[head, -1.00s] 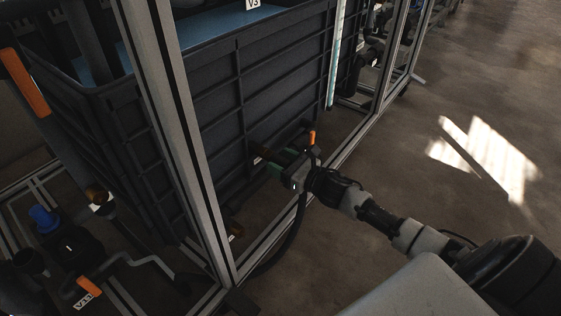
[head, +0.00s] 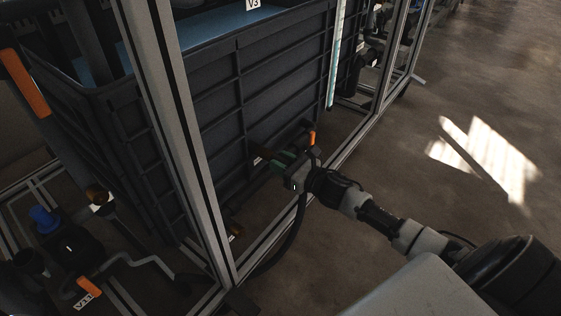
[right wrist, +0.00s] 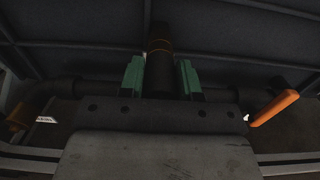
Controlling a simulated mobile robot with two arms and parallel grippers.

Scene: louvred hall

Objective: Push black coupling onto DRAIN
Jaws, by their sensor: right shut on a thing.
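My right gripper (head: 281,160) is low at the dark tank's side, pointing at its wall. In the right wrist view its green fingertips (right wrist: 160,78) are shut on a black coupling (right wrist: 158,77), one on each side. The coupling points away from me towards the tank wall. A thin orange-brown ring shows at its far end; I cannot tell whether it is seated on a port there. A black hose (head: 287,242) hangs below the gripper. A white label (right wrist: 45,119) shows at the left, too small to read surely. My left gripper is not in view.
An orange handle (right wrist: 274,108) is close to the right of the gripper. A metal frame post (head: 180,130) and a bottom rail (head: 350,145) stand around the ribbed tank (head: 270,75). Pipes and a blue fitting (head: 43,218) are at lower left. Floor at right is clear.

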